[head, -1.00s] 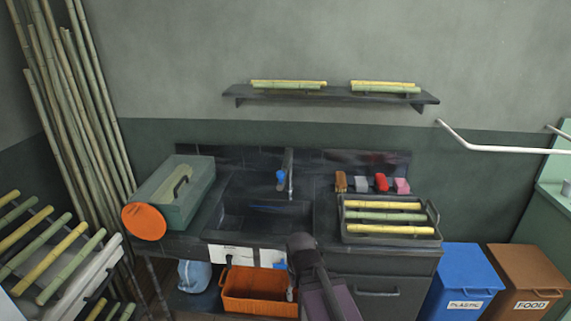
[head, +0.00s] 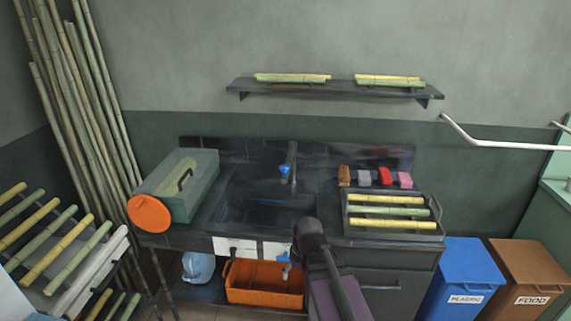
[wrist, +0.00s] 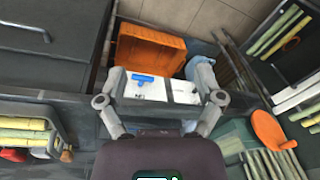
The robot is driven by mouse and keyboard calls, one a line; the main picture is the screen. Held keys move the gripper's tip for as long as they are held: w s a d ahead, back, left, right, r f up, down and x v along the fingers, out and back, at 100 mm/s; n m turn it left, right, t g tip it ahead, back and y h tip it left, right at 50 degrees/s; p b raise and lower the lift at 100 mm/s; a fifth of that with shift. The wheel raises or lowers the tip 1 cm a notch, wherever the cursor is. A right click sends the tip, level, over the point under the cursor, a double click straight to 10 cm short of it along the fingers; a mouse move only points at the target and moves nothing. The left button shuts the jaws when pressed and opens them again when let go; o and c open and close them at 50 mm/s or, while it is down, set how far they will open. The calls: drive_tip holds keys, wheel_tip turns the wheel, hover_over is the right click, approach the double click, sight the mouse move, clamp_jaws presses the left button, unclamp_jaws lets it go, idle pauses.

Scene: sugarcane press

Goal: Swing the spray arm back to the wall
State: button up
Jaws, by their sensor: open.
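A dark upright tap (head: 291,158) with a blue part (head: 284,169) stands at the back of the dark sink (head: 262,205), close to the wall. I cannot tell for sure which part is the spray arm. A white panel (head: 235,246) with a blue handle (head: 284,257) is on the sink unit's front; the handle also shows in the wrist view (wrist: 143,78). My gripper (wrist: 160,84) is open and empty, its fingers framing the white panel in the wrist view. In the head view my arm largely hides the gripper.
An orange crate (head: 262,284) sits below the sink. A tray of cane (head: 436,235) and several small blocks (head: 383,175) are at right.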

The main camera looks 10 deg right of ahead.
drive_tip(key=w+r+n+t+y+p, duration=0.25)
drive_tip(key=w+r, duration=0.35)
drive_tip(key=w, duration=0.5)
drive_tip(key=n+t+y+p, duration=0.2)
drive_tip(key=t+p, duration=0.3)
drive_tip(key=t, duration=0.4)
approach(285, 167)
drive_tip(key=s+d+r, duration=0.2)
drive_tip(key=shift+s+a+f+m+g, duration=0.1)
drive_tip(key=shift+s+a+m+g, duration=0.1)
drive_tip(key=shift+a+m+g, duration=0.05)
drive_tip(key=b+x, duration=0.4)
drive_tip(key=x, duration=0.8)
drive_tip(key=shift+f+b, duration=0.2)
drive_tip(key=shift+b, duration=0.2)
drive_tip(key=shift+x, duration=0.85)
drive_tip(key=shift+r, duration=0.15)
clamp_jaws()
